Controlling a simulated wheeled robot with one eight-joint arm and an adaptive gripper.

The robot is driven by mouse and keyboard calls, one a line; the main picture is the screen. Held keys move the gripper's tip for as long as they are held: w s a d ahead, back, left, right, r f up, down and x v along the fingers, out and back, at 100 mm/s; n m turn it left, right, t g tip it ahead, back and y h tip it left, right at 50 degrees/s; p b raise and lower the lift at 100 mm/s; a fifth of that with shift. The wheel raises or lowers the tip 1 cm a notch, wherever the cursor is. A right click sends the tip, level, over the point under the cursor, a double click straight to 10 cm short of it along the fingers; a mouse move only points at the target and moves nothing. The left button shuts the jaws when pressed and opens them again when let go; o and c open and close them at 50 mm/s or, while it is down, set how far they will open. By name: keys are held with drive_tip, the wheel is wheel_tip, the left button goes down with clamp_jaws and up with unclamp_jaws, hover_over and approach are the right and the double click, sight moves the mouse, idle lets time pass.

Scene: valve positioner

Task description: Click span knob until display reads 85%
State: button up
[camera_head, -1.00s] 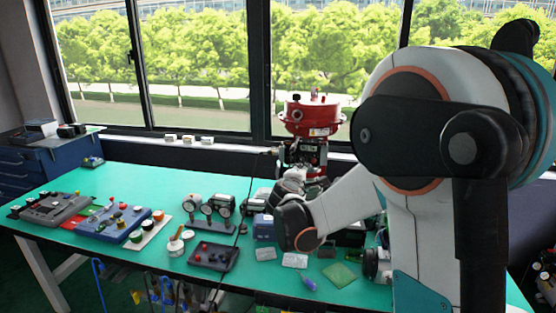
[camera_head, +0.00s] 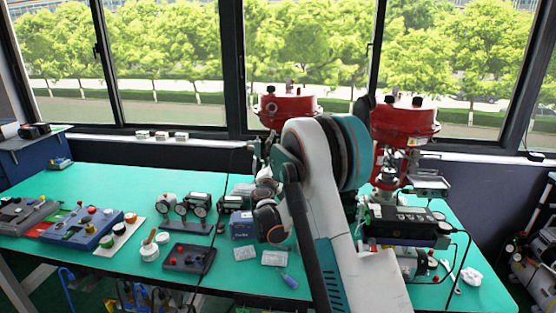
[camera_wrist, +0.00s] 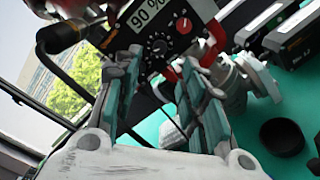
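In the wrist view a display (camera_wrist: 152,14) reads 90 %, tilted in the picture. Below it a dark panel carries a round black knob (camera_wrist: 158,46) ringed by small marks, and a red knob (camera_wrist: 184,25) sits to its right. I cannot read which is labelled span. My gripper (camera_wrist: 161,62) has its two fingers apart, with an empty gap between them. The fingertips point at the panel, near the black knob; contact cannot be told. In the head view my arm hides most of the gripper and the panel front.
Two red valve actuators (camera_head: 286,106) (camera_head: 404,119) stand at the back of the green table (camera_head: 110,183). Gauges (camera_head: 195,205) and control boxes crowd its left and middle. A black device (camera_head: 402,223) is right of my arm. In the wrist view a black cap (camera_wrist: 282,136) lies at lower right.

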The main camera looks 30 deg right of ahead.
drive_tip(key=b+x, duration=0.1)
drive_tip(key=x, duration=0.7)
drive_tip(key=shift+w+d+b, duration=0.2)
drive_tip(key=shift+w+b, duration=0.05)
drive_tip(key=shift+b, duration=0.15)
drive_tip(key=shift+c, duration=0.5)
clamp_jaws()
